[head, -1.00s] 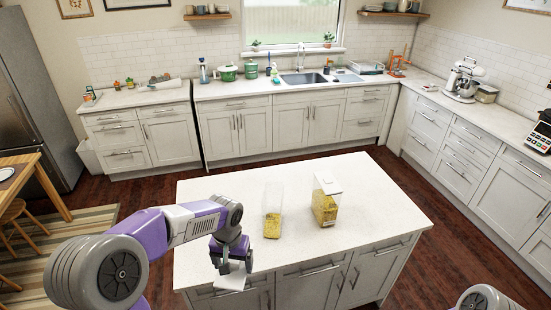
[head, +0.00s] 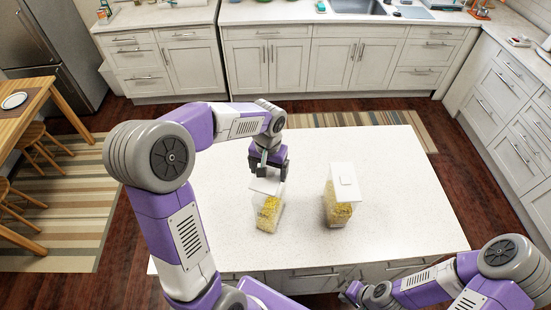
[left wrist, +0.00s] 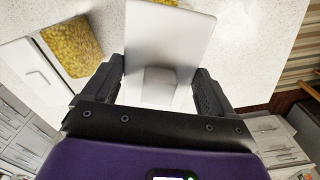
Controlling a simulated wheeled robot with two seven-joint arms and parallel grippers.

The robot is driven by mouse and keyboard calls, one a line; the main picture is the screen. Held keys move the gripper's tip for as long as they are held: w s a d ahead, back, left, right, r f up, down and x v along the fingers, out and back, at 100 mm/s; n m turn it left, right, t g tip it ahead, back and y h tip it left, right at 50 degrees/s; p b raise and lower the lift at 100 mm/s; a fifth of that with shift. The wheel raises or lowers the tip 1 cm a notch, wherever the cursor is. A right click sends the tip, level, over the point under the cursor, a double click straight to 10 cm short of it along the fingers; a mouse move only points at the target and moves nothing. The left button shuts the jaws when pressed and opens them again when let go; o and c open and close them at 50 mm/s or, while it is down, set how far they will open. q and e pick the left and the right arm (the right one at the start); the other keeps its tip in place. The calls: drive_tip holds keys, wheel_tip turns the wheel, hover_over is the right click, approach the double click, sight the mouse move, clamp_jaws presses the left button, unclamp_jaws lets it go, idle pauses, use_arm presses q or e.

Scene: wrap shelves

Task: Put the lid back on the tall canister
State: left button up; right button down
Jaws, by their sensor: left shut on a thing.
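The tall clear canister (head: 268,214), part full of yellow pieces, stands on the island at left. My left gripper (head: 267,173) is shut on the knob of a white square lid (head: 264,186). The lid is at the canister's top and hides its opening; I cannot tell whether they touch. In the left wrist view the lid (left wrist: 172,40) is between the fingers (left wrist: 160,88), with a little yellow showing past its far edge. My right gripper (head: 352,292) is low at the island's front edge, too small to read.
A second clear canister (head: 340,212) with yellow contents and a white lid on stands to the right; it also shows in the left wrist view (left wrist: 72,48). The white island top (head: 400,190) is otherwise clear. Wall counters stand behind and right.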

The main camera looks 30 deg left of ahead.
use_arm(q)
drive_tip(key=shift+s+f+b, duration=0.35)
drive_tip(key=shift+f, duration=0.1)
drive_tip(key=shift+w+f+b, duration=0.2)
drive_tip(key=shift+f+b, duration=1.55)
drive_tip(key=shift+f, duration=0.55)
drive_tip(key=shift+f+b, duration=0.75)
drive_tip(key=o, duration=0.9)
drive_tip(key=shift+c, duration=0.2)
